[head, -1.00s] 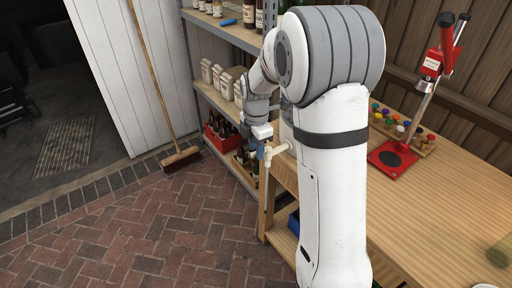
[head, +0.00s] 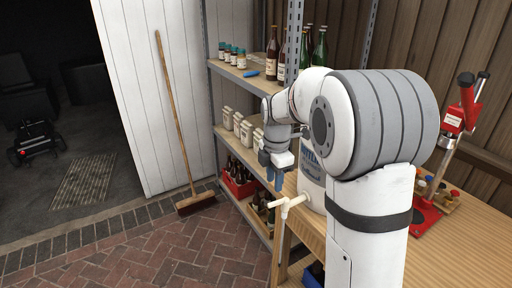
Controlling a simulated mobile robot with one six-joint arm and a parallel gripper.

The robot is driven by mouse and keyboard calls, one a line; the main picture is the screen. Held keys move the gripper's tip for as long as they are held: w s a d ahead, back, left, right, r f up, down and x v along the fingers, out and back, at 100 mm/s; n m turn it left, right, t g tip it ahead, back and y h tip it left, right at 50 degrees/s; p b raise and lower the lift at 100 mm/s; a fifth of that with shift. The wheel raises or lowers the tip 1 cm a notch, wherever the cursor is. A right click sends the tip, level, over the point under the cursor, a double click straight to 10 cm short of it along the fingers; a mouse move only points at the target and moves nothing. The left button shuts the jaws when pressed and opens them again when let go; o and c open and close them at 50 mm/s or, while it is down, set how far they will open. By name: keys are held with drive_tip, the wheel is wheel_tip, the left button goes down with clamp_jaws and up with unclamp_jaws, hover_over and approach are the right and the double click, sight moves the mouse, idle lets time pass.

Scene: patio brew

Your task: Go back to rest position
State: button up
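My gripper (head: 274,178) hangs fingers down at the end of my white and grey arm, left of the wooden bench. Its blue fingers are small and partly run together in the picture, so whether they are open or shut is unclear. I make out nothing held between them. A white bucket with blue lettering (head: 312,182) stands just right of the gripper, partly hidden by my arm. Its pale tap (head: 288,205) sticks out to the left, below the gripper. I cannot tell whether the fingers touch the bucket.
The wooden bench (head: 472,248) bears a red bottle capper (head: 452,150). A metal-framed shelf (head: 228,72) holds bottles, jars, pale cartons and a red crate (head: 238,185). A broom (head: 178,130) leans against the white door. The brick floor (head: 130,255) at left is clear.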

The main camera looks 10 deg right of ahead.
drive_tip(key=s+r+m+t, duration=0.2)
drive_tip(key=s+m, duration=1.9)
drive_tip(key=s, duration=0.3)
drive_tip(key=shift+s+t, duration=0.15)
drive_tip(key=shift+t, duration=0.25)
drive_tip(key=shift+s+d, duration=0.1)
